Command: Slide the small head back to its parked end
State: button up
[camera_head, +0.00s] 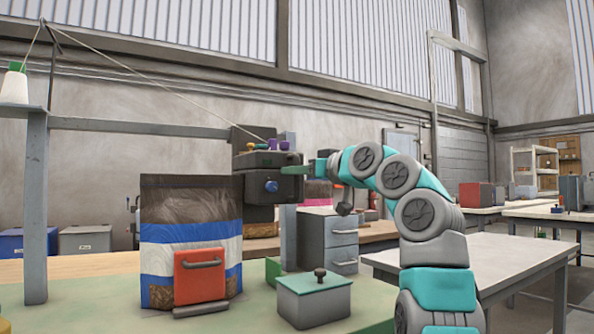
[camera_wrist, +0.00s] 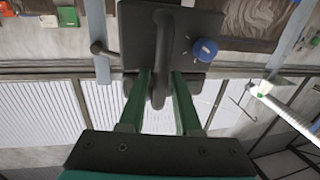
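The small head (camera_head: 262,187) is a dark box with a blue knob on its front. It stands up behind the top right of the tall pellet bag. In the wrist view the head (camera_wrist: 125,35) fills the top middle, with its blue knob (camera_wrist: 205,50) to the right. A dark loop handle (camera_wrist: 160,60) sticks out from it towards me. My gripper (camera_head: 290,170) is at the head's right side. In the wrist view its green fingers (camera_wrist: 162,80) stand apart on either side of the handle, with a gap on the right.
The bag (camera_head: 190,225) has blue and white bands. A red panel with a handle (camera_head: 200,275) stands before it. A grey box with a green lid (camera_head: 313,300) and a grey drawer unit (camera_head: 328,240) stand to the right. Thread runs from a cone (camera_head: 14,85) to the head.

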grip_shut()
dwell(1.3)
